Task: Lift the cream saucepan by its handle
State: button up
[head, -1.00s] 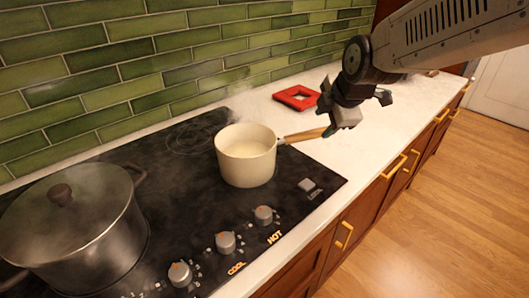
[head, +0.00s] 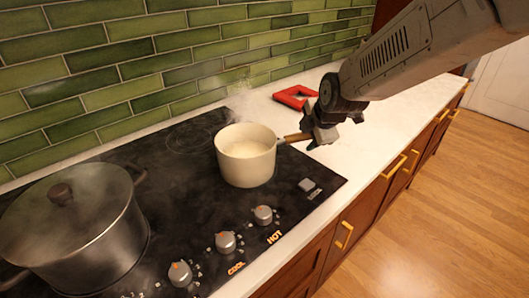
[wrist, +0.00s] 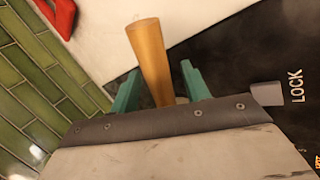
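The cream saucepan (head: 246,165) stands upright on the black hob with pale contents, and steam rises near it. Its wooden handle (head: 294,137) points right, toward my gripper (head: 317,137). In the wrist view the handle (wrist: 150,55) lies between the two green fingers of my gripper (wrist: 162,82). The fingers are apart, with a narrow gap on each side of the handle. The saucepan's body is not seen in the wrist view, and my gripper hides the handle's end in the head view.
A large lidded pot (head: 75,225) stands on the hob (head: 165,200) at left. Knobs and a lock button (head: 306,184) line the hob's front. A red square object (head: 293,96) lies on the white counter (head: 385,130) behind my gripper. A green tiled wall is behind.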

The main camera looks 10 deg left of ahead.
grip_shut()
jog(key=shift+r, duration=0.15)
jog(key=shift+r, duration=1.85)
jog(key=s+d+r, duration=0.1)
jog(key=s+r, duration=0.1)
jog(key=s, duration=0.6)
jog(key=s+r, duration=0.2)
jog(key=s, duration=0.6)
jog(key=shift+d, duration=0.4)
